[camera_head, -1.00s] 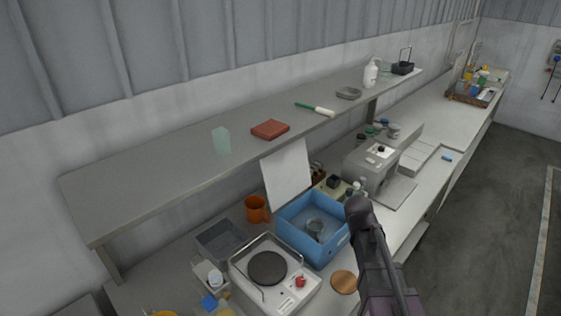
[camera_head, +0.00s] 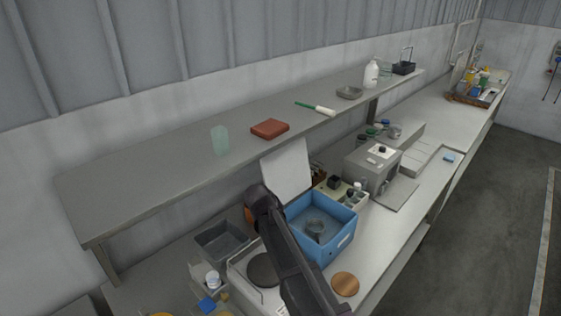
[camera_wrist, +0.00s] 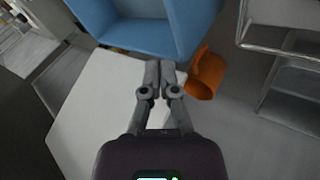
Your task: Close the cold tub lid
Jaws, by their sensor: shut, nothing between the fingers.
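The cold tub is an open blue box (camera_head: 322,225) on the bench, with a round metal vessel (camera_head: 315,228) inside. Its white lid (camera_head: 287,172) stands up, open, along the back side. In the wrist view the blue tub (camera_wrist: 150,30) is at the top and the white lid (camera_wrist: 90,115) at lower left. My gripper (camera_wrist: 161,66) is shut and empty, its fingertips by the lid's edge and just short of the tub in the picture; contact cannot be told. In the head view my arm covers part of the hot plate and the gripper is hidden.
An orange mug (camera_wrist: 203,75) is close to the right of my fingertips in the wrist view. A hot plate (camera_head: 242,268) and a grey tray (camera_head: 221,240) are left of the tub. A shelf (camera_head: 170,165) runs above. A cork disc (camera_head: 345,284) lies in front.

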